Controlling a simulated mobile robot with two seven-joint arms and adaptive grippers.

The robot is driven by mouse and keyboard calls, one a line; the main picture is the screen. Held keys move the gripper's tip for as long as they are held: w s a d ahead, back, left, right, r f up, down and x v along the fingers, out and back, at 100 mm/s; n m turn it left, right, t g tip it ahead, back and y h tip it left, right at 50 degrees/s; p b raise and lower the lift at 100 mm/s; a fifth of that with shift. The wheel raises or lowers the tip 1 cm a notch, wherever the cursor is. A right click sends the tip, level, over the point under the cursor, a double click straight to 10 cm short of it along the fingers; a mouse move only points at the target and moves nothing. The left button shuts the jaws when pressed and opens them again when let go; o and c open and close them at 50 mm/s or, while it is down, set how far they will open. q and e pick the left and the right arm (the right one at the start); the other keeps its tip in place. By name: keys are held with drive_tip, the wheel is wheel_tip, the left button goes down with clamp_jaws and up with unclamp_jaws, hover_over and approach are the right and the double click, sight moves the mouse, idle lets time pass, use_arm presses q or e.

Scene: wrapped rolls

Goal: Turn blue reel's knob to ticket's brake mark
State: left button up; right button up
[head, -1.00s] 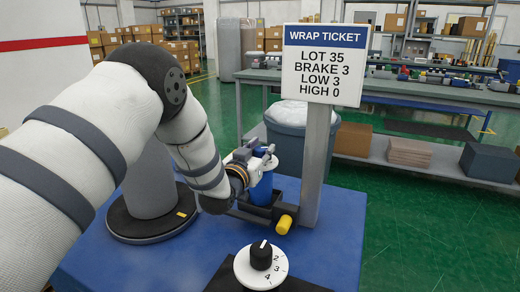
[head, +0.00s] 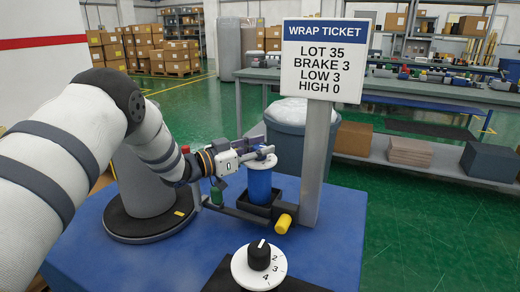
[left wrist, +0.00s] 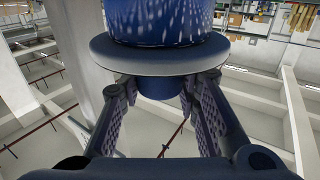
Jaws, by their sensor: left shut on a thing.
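The blue reel (head: 258,187) stands upright in a black holder (head: 243,212) on the blue table, with a pale flange on top. My left gripper (head: 262,160) is shut at the reel's top. In the left wrist view the blue reel (left wrist: 165,20) shows its flange, and my fingers (left wrist: 162,105) close on the hub beyond it. The black knob (head: 259,254) sits on a white dial (head: 240,273) marked 2, 3 and 4. Its white pointer line points up, away from those marks. The wrap ticket (head: 325,60) reads brake 3. My right gripper is not in view.
A grey post (head: 316,165) carries the ticket close to the right of the reel. A yellow roller (head: 283,224) and a small green piece (head: 217,192) sit by the holder. The blue table (head: 340,225) is bare at right. A grey bin (head: 287,140) stands behind.

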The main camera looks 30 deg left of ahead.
use_arm(q)
drive_tip(key=shift+d+f, duration=0.1)
idle(0.3)
drive_tip(key=o, duration=1.2)
drive_tip(key=v, duration=1.2)
